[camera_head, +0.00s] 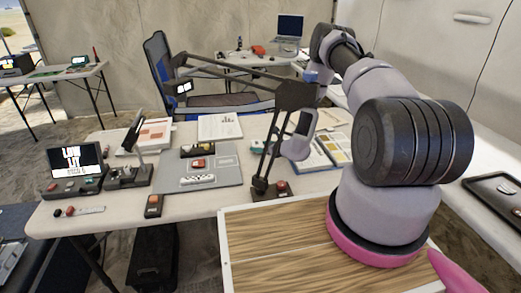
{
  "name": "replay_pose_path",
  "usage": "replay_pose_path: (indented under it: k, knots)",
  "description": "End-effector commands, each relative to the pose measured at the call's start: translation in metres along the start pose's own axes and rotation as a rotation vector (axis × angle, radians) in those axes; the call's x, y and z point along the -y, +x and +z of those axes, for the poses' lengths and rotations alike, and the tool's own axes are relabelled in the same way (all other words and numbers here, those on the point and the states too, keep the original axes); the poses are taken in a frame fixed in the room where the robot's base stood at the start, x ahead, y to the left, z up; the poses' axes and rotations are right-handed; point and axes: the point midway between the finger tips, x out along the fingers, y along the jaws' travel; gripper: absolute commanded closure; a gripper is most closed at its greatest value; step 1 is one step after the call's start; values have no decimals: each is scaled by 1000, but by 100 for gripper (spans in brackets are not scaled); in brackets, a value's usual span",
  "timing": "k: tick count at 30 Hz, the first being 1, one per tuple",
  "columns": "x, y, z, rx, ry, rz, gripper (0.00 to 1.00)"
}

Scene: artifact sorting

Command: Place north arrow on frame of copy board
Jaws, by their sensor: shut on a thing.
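The grey copy board (228,176) lies flat on the white table. A dark card (197,151), a small block with a red top (197,164) and a white scale bar with dark dots (198,180) lie on it. My gripper (298,150) is right of the board, above the table, by the lower arm of a black lamp (295,96). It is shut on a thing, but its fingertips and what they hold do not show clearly. I cannot make out the north arrow.
The lamp's long bars reach left over the board. Small devices, a display (77,158) and papers (220,127) surround the board. Open pamphlets (318,152) lie to its right. A wood-grained top (275,258) fills the front.

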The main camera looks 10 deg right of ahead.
Motion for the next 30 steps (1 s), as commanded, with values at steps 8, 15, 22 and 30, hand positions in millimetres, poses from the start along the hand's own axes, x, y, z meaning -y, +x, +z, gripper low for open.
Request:
replay_pose_path:
  k: [8,15,22,30]
  knots:
    - [0,5,-12,1,0,-1,74]
    - [0,6,-14,1,0,-1,0]
    - [0,6,-14,1,0,-1,0]
    - [1,-24,-12,-1,3,-2,0]
